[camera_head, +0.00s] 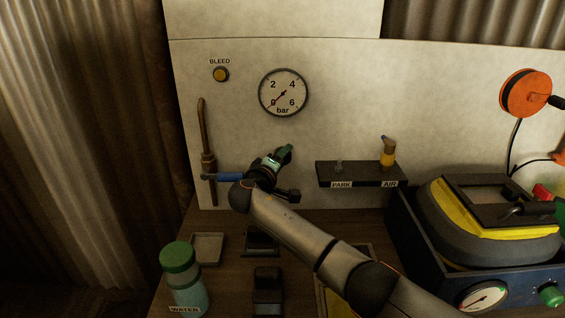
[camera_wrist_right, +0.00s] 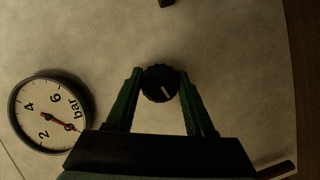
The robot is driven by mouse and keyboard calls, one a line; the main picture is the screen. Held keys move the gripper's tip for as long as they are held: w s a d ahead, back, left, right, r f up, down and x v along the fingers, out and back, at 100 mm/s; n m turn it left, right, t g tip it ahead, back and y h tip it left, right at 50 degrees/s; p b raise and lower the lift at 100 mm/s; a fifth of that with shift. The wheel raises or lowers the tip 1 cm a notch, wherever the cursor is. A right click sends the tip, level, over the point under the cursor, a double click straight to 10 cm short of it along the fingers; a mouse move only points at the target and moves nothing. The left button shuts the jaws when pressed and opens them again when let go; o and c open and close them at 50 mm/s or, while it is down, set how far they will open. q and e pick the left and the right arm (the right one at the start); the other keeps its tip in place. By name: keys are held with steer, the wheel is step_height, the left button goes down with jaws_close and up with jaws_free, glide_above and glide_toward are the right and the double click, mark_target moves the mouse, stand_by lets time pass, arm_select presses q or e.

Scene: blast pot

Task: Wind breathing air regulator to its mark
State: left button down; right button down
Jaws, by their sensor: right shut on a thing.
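In the right wrist view a round black knob (camera_wrist_right: 160,85) with a white pointer line stands on the pale panel. My right gripper (camera_wrist_right: 160,76) has its green fingers on either side of the knob and is shut on it. In the head view my right gripper (camera_head: 285,152) reaches the panel below the bar gauge (camera_head: 283,93) and hides the knob. The gauge also shows in the right wrist view (camera_wrist_right: 48,114); its red needle points at about 0. No mark around the knob can be made out. My left gripper is not in view.
A blue lever (camera_head: 224,177) on a copper pipe (camera_head: 203,130) is close left of my right gripper. A shelf (camera_head: 340,172) labelled PARK and AIR is to its right. A yellow-black helmet (camera_head: 470,240) rests on a blue case (camera_head: 420,270). A water bottle (camera_head: 183,278) stands front left.

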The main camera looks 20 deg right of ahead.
steer(key=n+b, duration=0.1)
steer(key=n, duration=0.1)
steer(key=n+t+h+b, duration=0.1)
steer(key=n, duration=0.1)
steer(key=shift+f+h, duration=0.15)
steer(key=shift+h, duration=0.15)
steer(key=n+t+b, duration=0.1)
steer(key=n, duration=0.2)
steer(key=shift+n, duration=0.4)
steer(key=n+t, duration=0.2)
steer(key=n, duration=0.1)
steer(key=shift+n, duration=0.4)
steer(key=shift+n+t, duration=0.9)
steer(key=shift+n, duration=1.4)
steer(key=shift+y, duration=0.5)
steer(key=shift+c, duration=1.3)
jaws_free()
